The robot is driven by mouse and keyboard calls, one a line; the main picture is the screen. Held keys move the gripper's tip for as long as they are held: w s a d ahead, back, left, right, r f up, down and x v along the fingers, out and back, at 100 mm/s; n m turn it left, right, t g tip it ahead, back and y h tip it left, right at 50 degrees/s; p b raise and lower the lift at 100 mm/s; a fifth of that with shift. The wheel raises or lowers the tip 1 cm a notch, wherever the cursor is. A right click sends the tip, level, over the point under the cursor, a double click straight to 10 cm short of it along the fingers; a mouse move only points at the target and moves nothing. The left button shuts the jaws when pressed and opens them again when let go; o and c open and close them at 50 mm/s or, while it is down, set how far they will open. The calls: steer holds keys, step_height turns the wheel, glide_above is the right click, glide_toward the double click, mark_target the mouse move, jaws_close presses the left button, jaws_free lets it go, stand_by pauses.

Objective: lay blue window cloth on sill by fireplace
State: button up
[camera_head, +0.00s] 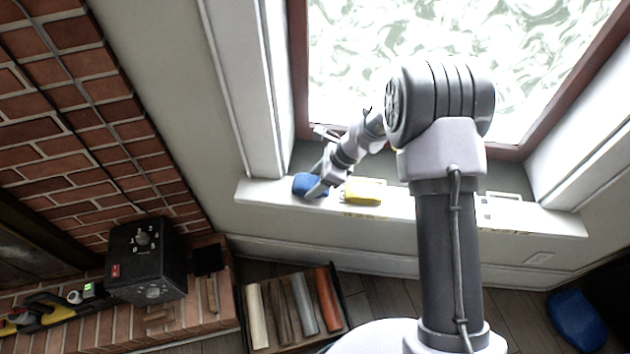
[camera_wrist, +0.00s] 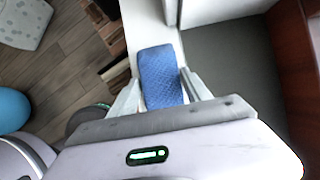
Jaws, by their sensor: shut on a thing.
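The blue window cloth (camera_head: 307,185) is at the left end of the white sill (camera_head: 402,207), on the side nearest the brick fireplace. In the wrist view the cloth (camera_wrist: 160,76) is a quilted blue block between my fingers. My gripper (camera_head: 318,188) is shut on the cloth, and my fingers also show in the wrist view (camera_wrist: 160,92). The cloth is over or on the sill; I cannot tell whether its underside touches. My gripper hides part of it in the head view.
A yellow cloth-like item (camera_head: 362,192) lies on the sill just right of my gripper. The window frame (camera_head: 299,70) rises behind. A black box (camera_head: 146,262) stands on the brick hearth, and a crate of logs (camera_head: 292,308) sits on the floor below. A blue object (camera_head: 576,318) lies at lower right.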

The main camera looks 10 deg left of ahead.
steer(key=shift+f+b, duration=0.5)
steer(key=shift+f, duration=0.2)
steer(key=o, duration=1.3)
steer(key=shift+r, duration=0.1)
steer(key=p+v, duration=0.7)
steer(key=v, duration=1)
steer(key=shift+d+r, duration=0.2)
steer(key=shift+r, duration=0.05)
steer(key=s+d+r+n+t+h, duration=0.1)
steer(key=s+d+r+n, duration=0.1)
steer(key=s+r+n, duration=0.5)
steer(key=s+d+r+t+h, duration=0.15)
steer(key=s+r, duration=0.25)
steer(key=r, duration=0.8)
steer(key=s+d+r+n+t, duration=0.1)
steer(key=s+n, duration=0.1)
steer(key=s, duration=0.3)
steer(key=s+d+r+n+t+h, duration=0.1)
steer(key=s+d+n, duration=0.1)
steer(key=s, duration=0.3)
steer(key=s+d+r+n+t, duration=0.1)
steer(key=s+d+n, duration=0.1)
steer(key=s, duration=0.2)
steer(key=shift+s+r+n, duration=0.3)
steer(key=shift+s+r, duration=0.05)
steer(key=shift+s, duration=0.05)
